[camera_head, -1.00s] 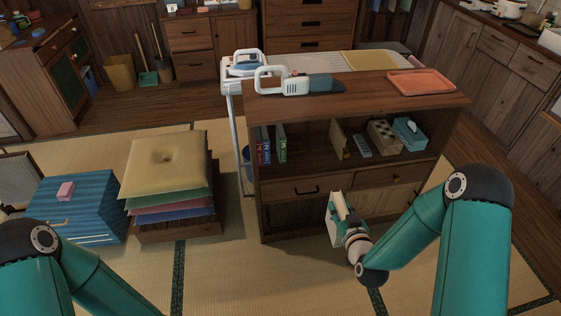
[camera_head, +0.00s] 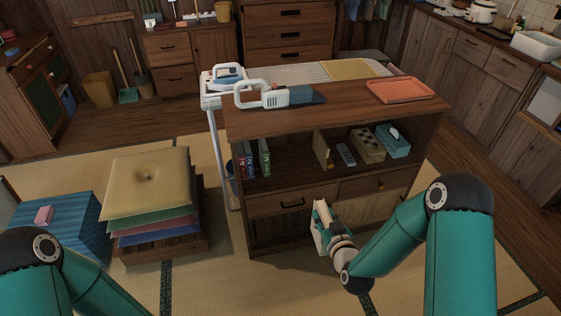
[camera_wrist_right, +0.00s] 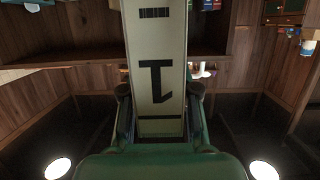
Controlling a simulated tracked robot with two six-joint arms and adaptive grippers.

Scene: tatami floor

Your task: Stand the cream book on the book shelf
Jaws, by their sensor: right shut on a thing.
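The cream book (camera_head: 319,232) is held upright in front of the lower part of the wooden cabinet, below its open shelf. My right gripper (camera_head: 325,226) is shut on it. In the right wrist view the book (camera_wrist_right: 158,45) stands between the two fingers of the gripper (camera_wrist_right: 159,92), its pale face marked with a dark symbol and a barcode. The book shelf (camera_head: 290,170) is the cabinet's open compartment, with several upright books (camera_head: 254,159) at its left end. My left arm shows at the lower left, but its gripper is out of view.
A wooden bookend-like piece (camera_head: 321,149), a grey remote (camera_head: 346,154), a woven box (camera_head: 368,143) and a teal tissue box (camera_head: 393,141) stand right of a free gap on the shelf. Cushions (camera_head: 148,182) are stacked left.

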